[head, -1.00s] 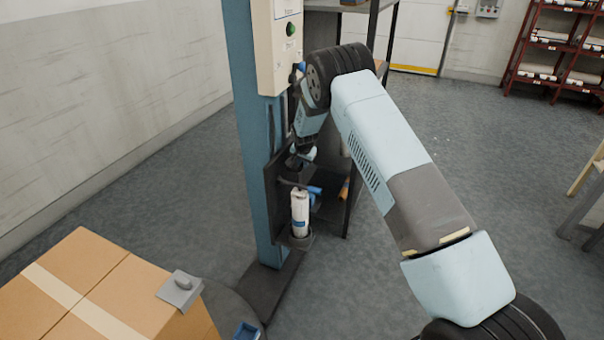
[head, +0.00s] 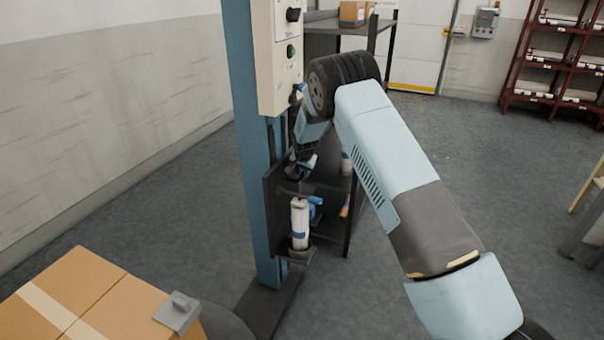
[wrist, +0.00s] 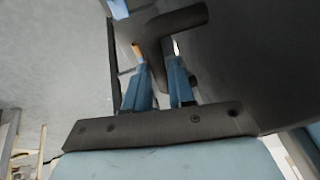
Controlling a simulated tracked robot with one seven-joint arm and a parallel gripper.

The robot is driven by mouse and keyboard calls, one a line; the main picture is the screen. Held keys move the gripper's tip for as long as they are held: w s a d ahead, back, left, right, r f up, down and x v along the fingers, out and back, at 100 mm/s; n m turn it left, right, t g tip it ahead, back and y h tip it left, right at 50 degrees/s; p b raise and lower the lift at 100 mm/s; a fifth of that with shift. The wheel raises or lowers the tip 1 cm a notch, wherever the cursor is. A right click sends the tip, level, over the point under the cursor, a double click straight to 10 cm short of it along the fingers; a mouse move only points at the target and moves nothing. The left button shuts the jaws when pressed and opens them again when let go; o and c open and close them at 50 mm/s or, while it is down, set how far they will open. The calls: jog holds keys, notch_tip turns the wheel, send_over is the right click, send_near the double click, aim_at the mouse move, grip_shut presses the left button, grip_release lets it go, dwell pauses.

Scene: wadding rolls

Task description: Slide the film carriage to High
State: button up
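The film carriage (head: 272,207) is a dark plate on a tall blue column (head: 253,130), with an upright white roll (head: 299,223) on a small holder at its bottom. My gripper (head: 300,165) is at the upper part of the carriage, partly hidden by my arm. The carriage sits low on the column, well below the cream control box. No High mark is readable.
The cream control box (head: 275,60) on the column has a black knob and a green button. A dark shelf unit (head: 350,60) stands close behind. A cardboard box (head: 85,300) is at the front left. The floor to the right is mostly clear.

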jog(key=shift+o, duration=0.6)
jog(key=shift+r, duration=0.3)
jog(key=shift+o, duration=1.2)
jog(key=shift+f, duration=0.25)
jog(key=v, duration=1.3)
jog(key=shift+s+r, duration=0.15)
jog(key=shift+r, duration=0.15)
jog(key=shift+d, duration=0.1)
